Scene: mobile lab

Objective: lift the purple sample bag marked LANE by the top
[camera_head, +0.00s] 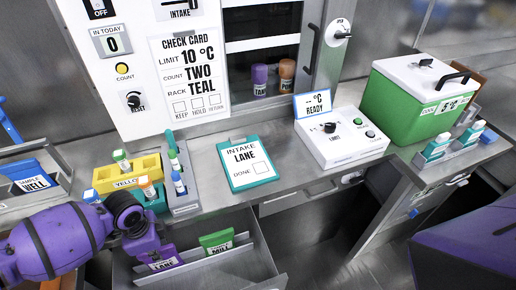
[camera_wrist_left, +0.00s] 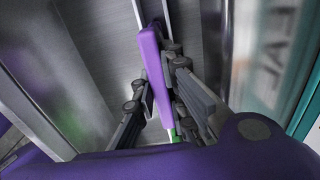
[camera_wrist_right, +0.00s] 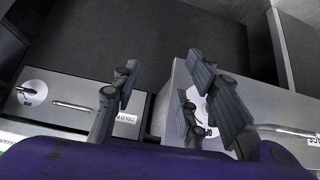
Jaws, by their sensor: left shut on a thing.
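The purple sample bag (camera_head: 163,259) with a white label stands in the open drawer at the lower left in the head view. The label is partly readable and small. My left gripper (camera_head: 146,243) is at the bag's top. In the left wrist view the purple bag (camera_wrist_left: 154,75) runs between the fingers of my left gripper (camera_wrist_left: 160,95), which are shut on it. My right gripper (camera_wrist_right: 160,85) shows in the right wrist view with its fingers wide apart and nothing between them. It is away from the bag, over drawer fronts.
A green bag (camera_head: 215,242) stands in the same drawer (camera_head: 262,250), right of the purple one. The counter above holds a yellow rack (camera_head: 112,178), a teal intake card (camera_head: 250,163), a white control box (camera_head: 345,138) and a green cooler (camera_head: 405,95).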

